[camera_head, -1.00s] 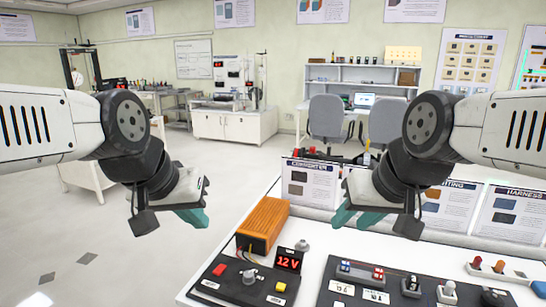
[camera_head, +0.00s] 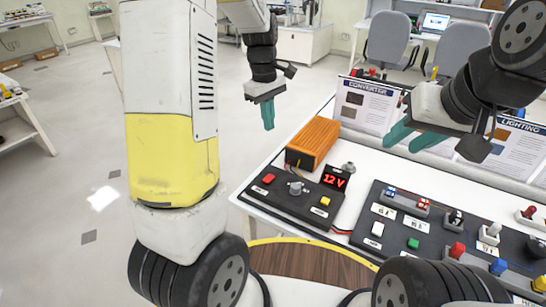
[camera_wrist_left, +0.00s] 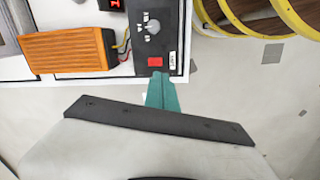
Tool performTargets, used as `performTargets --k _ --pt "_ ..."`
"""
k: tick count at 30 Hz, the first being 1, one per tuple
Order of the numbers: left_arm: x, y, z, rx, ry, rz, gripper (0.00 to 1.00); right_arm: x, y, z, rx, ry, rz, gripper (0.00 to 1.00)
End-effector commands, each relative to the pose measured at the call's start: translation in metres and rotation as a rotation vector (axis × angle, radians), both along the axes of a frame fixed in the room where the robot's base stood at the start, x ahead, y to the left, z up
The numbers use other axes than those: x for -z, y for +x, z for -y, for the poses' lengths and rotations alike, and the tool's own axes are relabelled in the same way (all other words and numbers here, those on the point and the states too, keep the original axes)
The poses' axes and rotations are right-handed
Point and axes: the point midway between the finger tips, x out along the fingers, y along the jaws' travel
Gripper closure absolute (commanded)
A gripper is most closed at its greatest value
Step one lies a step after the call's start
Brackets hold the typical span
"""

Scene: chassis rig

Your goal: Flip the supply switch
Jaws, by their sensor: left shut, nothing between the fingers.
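The supply panel (camera_head: 300,203) is a black board at the left end of the white bench. A red rocker switch (camera_head: 268,178), which looks like the supply switch, sits at its left corner. Beside it are a grey rotary knob (camera_head: 296,188), a yellow button (camera_head: 325,201) and a display (camera_head: 335,178) reading 12 V. My left gripper (camera_head: 268,124) is shut and empty, fingers pointing down, apart from the panel. In the left wrist view its teal fingertips (camera_wrist_left: 161,80) appear just below the red switch (camera_wrist_left: 155,62). My right gripper (camera_head: 402,140) is open and empty above the bench's back.
An orange finned box (camera_head: 313,142) stands behind the supply panel, with wires running to it. A second black panel (camera_head: 415,228) with several switches, plugs and buttons lies to the right. Upright info cards (camera_head: 368,105) line the back edge. Floor is clear left of the bench.

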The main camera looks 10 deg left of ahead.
Motion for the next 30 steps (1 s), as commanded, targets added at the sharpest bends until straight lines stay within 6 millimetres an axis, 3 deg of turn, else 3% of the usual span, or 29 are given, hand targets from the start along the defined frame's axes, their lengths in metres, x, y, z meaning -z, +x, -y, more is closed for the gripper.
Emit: performTargets --k 1,3,6,10,17,30 --pt "0.020 0.012 0.001 -0.051 0.026 -0.039 1.00 0.000 0.000 0.000 0.000 0.000 0.000 0.64" --pt "0.042 0.023 0.000 -0.122 0.059 -0.078 1.00 0.000 0.000 0.000 0.000 0.000 0.000 0.64" --pt "0.065 0.035 0.000 -0.197 0.099 -0.116 1.00 0.000 0.000 0.000 0.000 0.000 0.000 0.64" --pt "0.082 0.042 -0.001 -0.252 0.129 -0.137 1.00 0.000 0.000 0.000 0.000 0.000 0.000 0.64" --pt "0.103 0.040 -0.002 -0.267 0.137 -0.145 1.00 0.000 0.000 0.000 0.000 0.000 0.000 0.64" --pt "0.192 0.028 -0.007 -0.265 0.136 -0.147 1.00 0.000 0.000 0.000 0.000 0.000 0.000 0.64"
